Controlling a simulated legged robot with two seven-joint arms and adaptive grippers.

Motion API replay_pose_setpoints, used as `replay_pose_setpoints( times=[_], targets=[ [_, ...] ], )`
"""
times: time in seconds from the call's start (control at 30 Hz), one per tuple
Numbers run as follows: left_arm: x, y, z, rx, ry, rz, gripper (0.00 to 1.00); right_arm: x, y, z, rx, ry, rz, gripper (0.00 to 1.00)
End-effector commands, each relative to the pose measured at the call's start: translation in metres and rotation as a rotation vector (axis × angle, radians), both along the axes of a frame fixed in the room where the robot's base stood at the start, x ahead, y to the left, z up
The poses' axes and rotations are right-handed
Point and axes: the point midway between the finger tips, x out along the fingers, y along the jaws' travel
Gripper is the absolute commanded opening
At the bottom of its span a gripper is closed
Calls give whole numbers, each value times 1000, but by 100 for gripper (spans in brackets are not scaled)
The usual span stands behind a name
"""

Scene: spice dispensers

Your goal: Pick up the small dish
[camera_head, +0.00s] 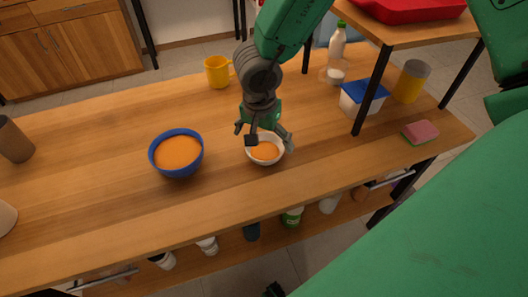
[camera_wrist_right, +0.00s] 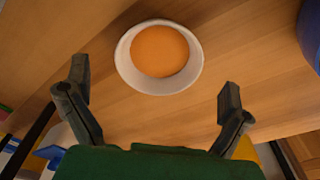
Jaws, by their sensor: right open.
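The small dish (camera_head: 265,159) is a white bowl with orange contents, standing upright on the wooden table. In the head view my right gripper (camera_head: 266,142) is over the dish and partly covers its far rim. The dish also shows in the right wrist view (camera_wrist_right: 124,62), ahead of my right gripper (camera_wrist_right: 155,97). The two fingers are spread wide, with nothing between them. I cannot tell from these views whether a finger touches the rim. My left gripper is not in view.
A blue bowl (camera_head: 162,166) with orange contents stands left of the dish. A yellow mug (camera_head: 217,72) is behind. A blue-lidded container (camera_head: 362,98), a pink sponge (camera_head: 420,131) and a raised shelf's black leg (camera_head: 372,92) are at right.

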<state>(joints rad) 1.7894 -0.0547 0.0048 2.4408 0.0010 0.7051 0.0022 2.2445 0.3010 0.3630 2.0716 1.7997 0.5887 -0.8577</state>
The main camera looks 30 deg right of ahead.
Motion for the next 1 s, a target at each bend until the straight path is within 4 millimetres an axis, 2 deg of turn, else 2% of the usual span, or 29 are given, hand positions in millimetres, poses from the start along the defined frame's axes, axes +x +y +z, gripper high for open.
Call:
replay_pose_setpoints(
  times=[0.03,0.2,0.5,0.53,0.6,0.67,1.0],
  targets=[
    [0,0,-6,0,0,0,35,2,-3,-13,-3,3,0,100],
    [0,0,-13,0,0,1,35,5,-7,-36,1,3,0,100],
    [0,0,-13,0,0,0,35,5,-7,-39,3,1,-1,100],
    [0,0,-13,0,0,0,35,5,-7,-39,3,1,-1,96],
    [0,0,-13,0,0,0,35,5,-7,-39,2,1,-1,72],
    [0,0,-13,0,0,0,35,5,-6,-39,1,2,-1,52],
    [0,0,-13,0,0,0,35,5,-7,-39,3,1,-1,52]
  ],
)
